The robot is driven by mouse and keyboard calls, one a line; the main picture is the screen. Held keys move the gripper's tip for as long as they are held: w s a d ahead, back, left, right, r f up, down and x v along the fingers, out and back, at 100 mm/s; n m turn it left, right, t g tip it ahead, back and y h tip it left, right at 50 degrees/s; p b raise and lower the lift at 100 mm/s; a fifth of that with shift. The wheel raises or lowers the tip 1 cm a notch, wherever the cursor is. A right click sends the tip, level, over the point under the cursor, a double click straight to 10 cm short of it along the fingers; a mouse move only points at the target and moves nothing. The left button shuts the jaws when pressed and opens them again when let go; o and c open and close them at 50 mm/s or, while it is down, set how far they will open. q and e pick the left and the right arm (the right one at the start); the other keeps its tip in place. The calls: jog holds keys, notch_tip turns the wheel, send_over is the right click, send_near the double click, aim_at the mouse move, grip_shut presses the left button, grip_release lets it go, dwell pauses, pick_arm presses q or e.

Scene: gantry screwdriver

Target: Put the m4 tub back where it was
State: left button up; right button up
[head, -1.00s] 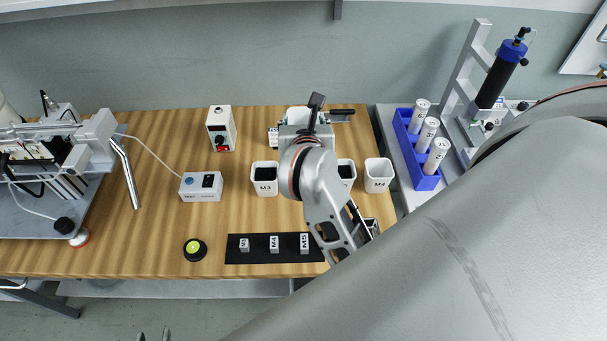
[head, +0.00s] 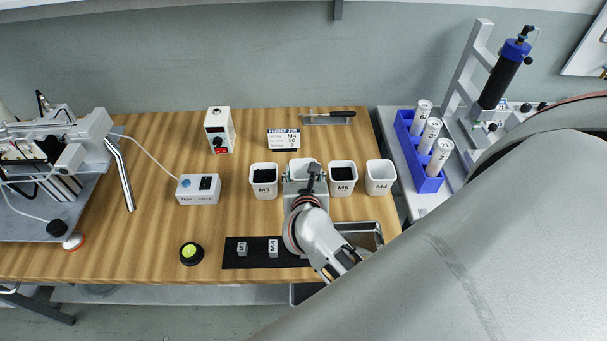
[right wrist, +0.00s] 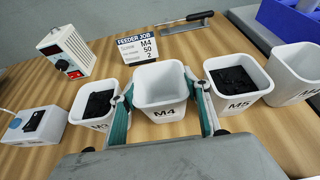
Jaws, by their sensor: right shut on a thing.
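The M4 tub (right wrist: 162,92) is white and square, and its inside looks empty. In the right wrist view it stands upright between the M3 tub (right wrist: 98,105) and the M5 tub (right wrist: 238,85). My right gripper (right wrist: 162,112) is shut on it, with one finger on each side. In the head view the M4 tub (head: 301,168) is partly hidden behind my right gripper (head: 304,182). I cannot tell if its base touches the table. Only a tiny tip of my left gripper (head: 166,338) shows at the bottom edge.
Another white tub labelled M4 (head: 380,177) stands right of M5. A black mat (head: 254,262) with labelled blocks and a metal tray (head: 362,234) are in front.

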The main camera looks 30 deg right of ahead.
jog(key=shift+f, duration=0.4)
jog(key=shift+f, duration=0.2)
jog(key=o, duration=1.2)
jog(key=shift+o, duration=0.2)
jog(key=shift+r, duration=0.1)
